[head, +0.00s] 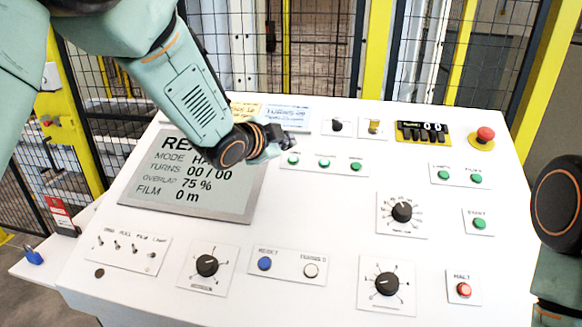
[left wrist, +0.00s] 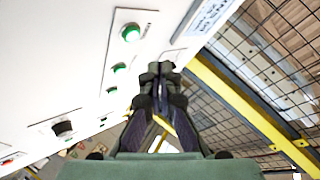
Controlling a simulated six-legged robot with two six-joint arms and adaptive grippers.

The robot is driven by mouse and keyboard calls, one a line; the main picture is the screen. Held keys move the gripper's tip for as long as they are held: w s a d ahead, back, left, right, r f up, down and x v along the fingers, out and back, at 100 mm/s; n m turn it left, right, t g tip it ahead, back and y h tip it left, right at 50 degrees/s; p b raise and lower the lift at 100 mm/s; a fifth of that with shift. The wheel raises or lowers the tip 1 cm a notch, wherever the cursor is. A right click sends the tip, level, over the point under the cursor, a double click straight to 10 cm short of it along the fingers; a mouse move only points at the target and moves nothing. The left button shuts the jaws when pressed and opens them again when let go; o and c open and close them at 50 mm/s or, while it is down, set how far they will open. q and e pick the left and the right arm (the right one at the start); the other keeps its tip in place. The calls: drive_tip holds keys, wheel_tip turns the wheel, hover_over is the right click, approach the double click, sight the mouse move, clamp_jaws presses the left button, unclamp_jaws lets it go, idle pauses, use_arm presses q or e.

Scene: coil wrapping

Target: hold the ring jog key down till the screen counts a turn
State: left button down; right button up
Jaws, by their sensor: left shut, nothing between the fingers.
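My left gripper (head: 282,137) is shut and empty, above the panel just beyond the left end of a row of green keys. The row has a left key (head: 293,160), a middle key (head: 323,163) and a right key (head: 356,166); their labels are too small to read. In the left wrist view the shut fingers (left wrist: 157,72) are to the right of the green keys (left wrist: 119,68), seemingly apart from them. The screen (head: 180,205) shows TURNS 00/00, OVERLAP 75 % and FILM 0 m; my left arm hides part of its top lines. My right gripper is out of view.
The white console (head: 330,220) carries dials, toggle switches (head: 125,246), a blue button (head: 264,263), a red HALT button (head: 463,290), a green START button (head: 479,223) and a red mushroom button (head: 485,135). A mesh fence with yellow posts (head: 378,50) stands behind it.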

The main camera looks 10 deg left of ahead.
sight(293, 160)
use_arm(q)
drive_tip(key=f, duration=0.1)
drive_tip(key=w+f+b, duration=0.1)
drive_tip(key=f, duration=0.1)
drive_tip(key=shift+w+d, duration=0.35)
drive_tip(key=shift+d, duration=0.05)
drive_tip(key=shift+s+a, duration=0.15)
drive_tip(key=shift+a, duration=0.15)
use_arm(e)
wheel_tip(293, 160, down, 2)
use_arm(q)
drive_tip(key=shift+d, duration=0.1)
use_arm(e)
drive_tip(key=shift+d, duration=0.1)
use_arm(q)
drive_tip(key=shift+w+d, duration=0.15)
drive_tip(key=shift+w, duration=0.05)
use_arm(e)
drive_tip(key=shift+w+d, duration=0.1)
use_arm(q)
drive_tip(key=shift+s+a, duration=0.15)
drive_tip(key=shift+a, duration=0.05)
drive_tip(key=shift+d, duration=0.2)
drive_tip(key=shift+a, duration=0.15)
